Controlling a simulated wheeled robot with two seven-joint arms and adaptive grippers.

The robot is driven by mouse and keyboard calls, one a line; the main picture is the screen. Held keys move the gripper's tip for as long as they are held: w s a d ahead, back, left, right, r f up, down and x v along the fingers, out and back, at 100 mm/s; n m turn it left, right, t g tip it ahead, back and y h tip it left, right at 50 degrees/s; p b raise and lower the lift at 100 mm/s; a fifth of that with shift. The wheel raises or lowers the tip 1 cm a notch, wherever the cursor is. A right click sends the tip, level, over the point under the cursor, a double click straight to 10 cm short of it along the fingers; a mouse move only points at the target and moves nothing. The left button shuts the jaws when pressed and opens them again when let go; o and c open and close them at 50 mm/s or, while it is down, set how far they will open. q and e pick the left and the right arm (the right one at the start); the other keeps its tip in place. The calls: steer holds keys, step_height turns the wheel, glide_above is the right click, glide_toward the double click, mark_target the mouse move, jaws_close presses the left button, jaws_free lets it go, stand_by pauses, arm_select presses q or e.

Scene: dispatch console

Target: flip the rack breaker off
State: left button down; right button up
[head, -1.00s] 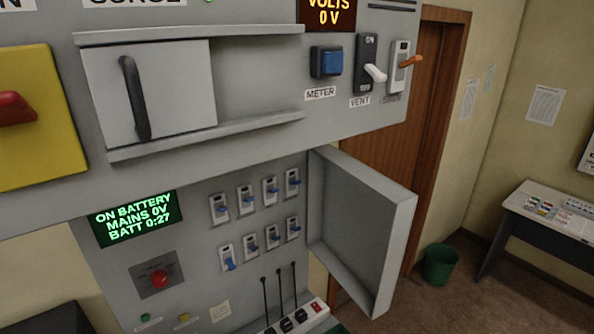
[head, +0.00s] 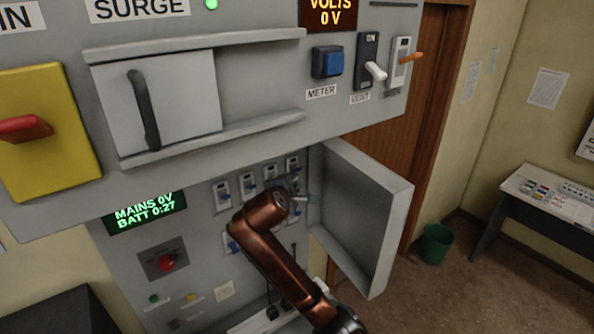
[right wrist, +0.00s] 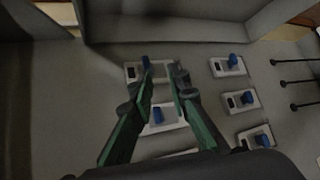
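The breaker panel holds two rows of small white breakers with blue levers. No name is legible, so I cannot tell which is the rack breaker. My right gripper (right wrist: 164,75) has its fingers apart with nothing between them. Its tips are at the top-row breaker nearest the door (right wrist: 132,72), whose blue lever (right wrist: 146,62) is by the left fingertip; contact is unclear. That breaker also shows in the head view (head: 292,164). In the head view my right arm hides part of the lower row. My left gripper is out of view.
The open panel door (head: 365,220) stands just right of the breakers. The overhanging upper console (head: 250,85) is above. Lower-row breakers (right wrist: 228,65) and plug cables (right wrist: 295,83) lie to the right in the wrist view. A red button (head: 167,262) is lower left.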

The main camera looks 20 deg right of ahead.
mark_target(298, 170)
steer(key=w+d+p, duration=0.1)
steer(key=w, duration=0.1)
steer(key=w+d+p, duration=0.1)
steer(key=w, duration=0.1)
steer(key=w+d+p, duration=0.1)
steer(key=w, duration=0.1)
steer(key=shift+w+f, duration=0.15)
steer(key=shift+w, duration=0.1)
steer(key=shift+f, duration=0.1)
steer(key=shift+c, duration=0.5)
jaws_close()
